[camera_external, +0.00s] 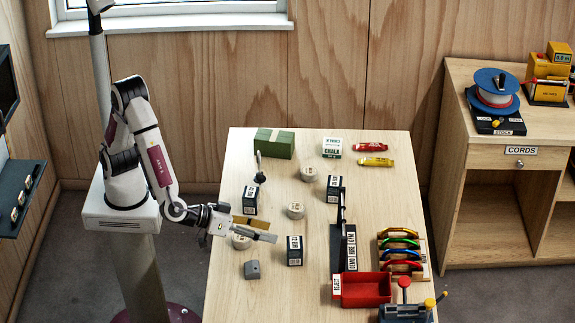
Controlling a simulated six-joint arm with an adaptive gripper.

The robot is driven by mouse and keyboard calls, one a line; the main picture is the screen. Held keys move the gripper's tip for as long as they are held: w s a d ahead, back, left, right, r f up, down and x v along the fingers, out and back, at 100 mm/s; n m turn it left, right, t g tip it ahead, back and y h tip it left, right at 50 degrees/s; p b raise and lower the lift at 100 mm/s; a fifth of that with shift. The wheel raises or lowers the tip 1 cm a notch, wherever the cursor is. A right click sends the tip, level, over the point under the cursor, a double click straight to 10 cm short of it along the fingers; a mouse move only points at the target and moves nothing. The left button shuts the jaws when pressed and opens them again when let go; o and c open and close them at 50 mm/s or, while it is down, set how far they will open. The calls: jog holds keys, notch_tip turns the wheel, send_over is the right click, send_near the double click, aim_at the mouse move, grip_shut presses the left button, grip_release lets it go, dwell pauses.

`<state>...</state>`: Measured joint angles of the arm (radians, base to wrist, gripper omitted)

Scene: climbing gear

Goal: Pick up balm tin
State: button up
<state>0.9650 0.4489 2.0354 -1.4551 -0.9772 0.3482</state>
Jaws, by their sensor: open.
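Several small round pale tins stand on the wooden table (225,285); they look like balm tins, but their labels are too small to read. One tin (241,243) is partly hidden under my gripper at the left side of the table. Another tin (295,210) stands to the right of and beyond my gripper, and a third tin (308,173) is farther back. My gripper (268,232) is open and empty, above the table's left part and pointing right. I cannot tell its exact height over the nearest tin.
Dark upright boxes (294,251) and a grey block (252,270) stand near my gripper. A green box (274,143) and chalk box (332,147) are at the back. A black stand (343,245), red bin (365,290) and coloured carabiner rack (402,252) fill the right.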

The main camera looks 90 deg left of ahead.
aim_at(233, 241)
jog(key=s+f+y, duration=0.1)
jog(key=s+f, duration=0.1)
jog(key=s+f+y, duration=0.2)
jog(key=s+f, duration=0.1)
jog(key=shift+s+f+y, duration=0.1)
jog(key=shift+s+y, duration=0.2)
jog(key=s+f+y, duration=0.1)
jog(key=s, duration=0.2)
jog(key=s+a+f+y, duration=0.1)
jog(key=s, duration=0.2)
jog(key=s+f+y, duration=0.1)
jog(key=s+y, duration=0.1)
jog(key=shift+s+a+f+n+t, duration=0.3)
jog(key=shift+s+a+n+t, duration=0.1)
jog(key=shift+s+a+f, duration=0.1)
jog(key=shift+s+a, duration=0.1)
jog(key=shift+s, duration=0.25)
jog(key=shift+x, duration=1.3)
jog(key=shift+w, duration=0.15)
jog(key=shift+x, duration=2.55)
jog(key=shift+f, duration=0.1)
